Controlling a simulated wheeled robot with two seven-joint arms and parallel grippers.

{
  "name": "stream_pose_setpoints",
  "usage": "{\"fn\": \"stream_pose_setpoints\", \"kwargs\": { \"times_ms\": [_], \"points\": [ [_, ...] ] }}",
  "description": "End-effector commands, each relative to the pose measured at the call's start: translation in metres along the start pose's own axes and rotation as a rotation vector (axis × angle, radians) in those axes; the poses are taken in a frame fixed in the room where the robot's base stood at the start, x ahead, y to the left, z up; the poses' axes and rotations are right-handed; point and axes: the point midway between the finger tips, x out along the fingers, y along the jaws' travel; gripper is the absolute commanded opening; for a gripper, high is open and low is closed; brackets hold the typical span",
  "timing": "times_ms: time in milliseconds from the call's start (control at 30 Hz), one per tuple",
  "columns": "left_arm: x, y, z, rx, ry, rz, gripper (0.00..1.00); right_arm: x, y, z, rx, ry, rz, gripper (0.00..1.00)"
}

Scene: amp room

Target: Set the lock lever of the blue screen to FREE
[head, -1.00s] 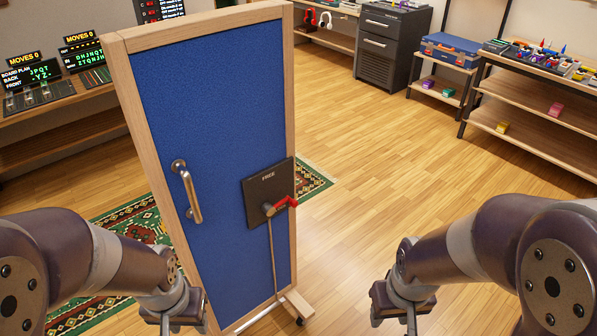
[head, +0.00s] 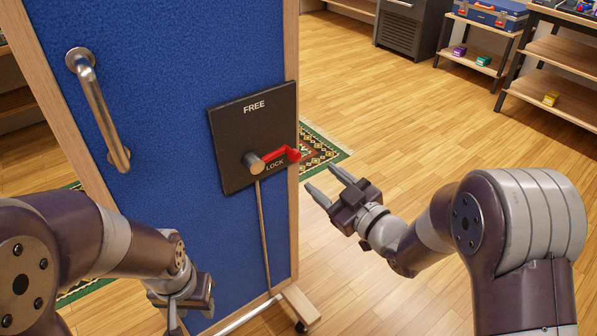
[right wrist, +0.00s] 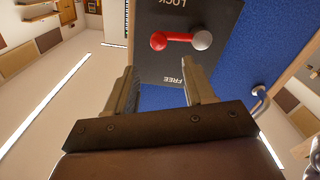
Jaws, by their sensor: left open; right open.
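The blue screen (head: 180,100) stands upright in a wooden frame in front of me. A black plate (head: 228,125) on it reads FREE at the top and LOCK lower right. The red lock lever (head: 282,157) points right from its grey pivot (head: 254,162), lying by the word LOCK. In the right wrist view the red lever (right wrist: 178,38) shows beyond the fingers. My right gripper (head: 322,184) is open and empty, right of the lever and apart from it. My left gripper (head: 180,325) is low at the screen's lower left; its fingertips are cut off by the picture edge.
A metal handle (head: 103,115) sticks out on the screen's left side. A thin rod (head: 264,235) runs down from the pivot to the screen's foot (head: 300,303). Shelves (head: 560,90) and a grey cabinet (head: 408,38) stand at the back right.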

Motion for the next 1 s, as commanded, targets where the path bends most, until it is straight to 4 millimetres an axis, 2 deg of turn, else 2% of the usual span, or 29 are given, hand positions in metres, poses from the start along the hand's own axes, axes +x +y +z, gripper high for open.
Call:
{"fn": "stream_pose_setpoints", "kwargs": {
  "times_ms": [200, 333, 500, 733, 900, 1000],
  "points": [
    [0.014, 0.000, 0.002, 0.000, -0.001, 0.000, 0.43, 0.056, -0.002, 0.003, 0.001, -0.001, -0.001, 0.54],
    [0.018, 0.000, 0.002, 0.000, -0.001, 0.000, 0.43, 0.080, -0.001, 0.002, 0.000, -0.002, 0.001, 0.54],
    [0.020, 0.000, 0.003, 0.000, -0.001, 0.000, 0.43, 0.093, 0.000, 0.001, 0.002, -0.004, 0.001, 0.54],
    [0.019, 0.000, 0.003, 0.000, -0.001, 0.000, 0.43, 0.094, 0.000, 0.001, 0.002, -0.004, 0.002, 0.54],
    [0.019, 0.000, 0.003, 0.000, -0.001, 0.000, 0.43, 0.094, 0.000, 0.001, 0.002, -0.005, 0.002, 0.00],
    [0.019, 0.000, 0.003, 0.000, -0.001, 0.000, 0.43, 0.094, 0.000, 0.001, 0.002, -0.005, 0.002, 0.00]
  ]
}}
